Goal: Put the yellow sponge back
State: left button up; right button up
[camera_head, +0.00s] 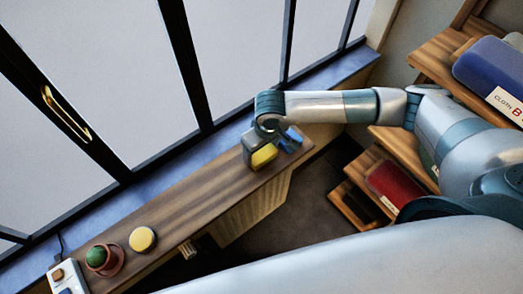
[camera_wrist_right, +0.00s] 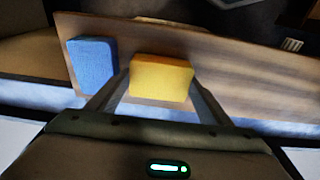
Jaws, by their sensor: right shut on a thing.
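The yellow sponge (camera_wrist_right: 161,78) is a rectangular block between the fingers of my right gripper (camera_wrist_right: 158,100) in the right wrist view. In the head view the yellow sponge (camera_head: 264,155) shows beneath my right gripper (camera_head: 258,150), at the right end of the wooden shelf (camera_head: 190,204). The gripper is shut on it. Whether the sponge touches the shelf is hard to tell. A blue sponge (camera_wrist_right: 92,65) stands just left of it in the wrist view, and it also shows right of the gripper in the head view (camera_head: 291,138). My left gripper is out of view.
A round yellow object (camera_head: 142,239), a pot with a green ball (camera_head: 97,257) and a pale box (camera_head: 68,278) stand at the shelf's left end. Windows (camera_head: 130,90) run behind. Wooden steps with a red bundle (camera_head: 392,184) and blue bundle (camera_head: 490,72) are right.

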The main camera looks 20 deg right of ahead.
jog(key=shift+f, duration=0.3)
jog(key=shift+f, duration=0.15)
jog(key=o, duration=1)
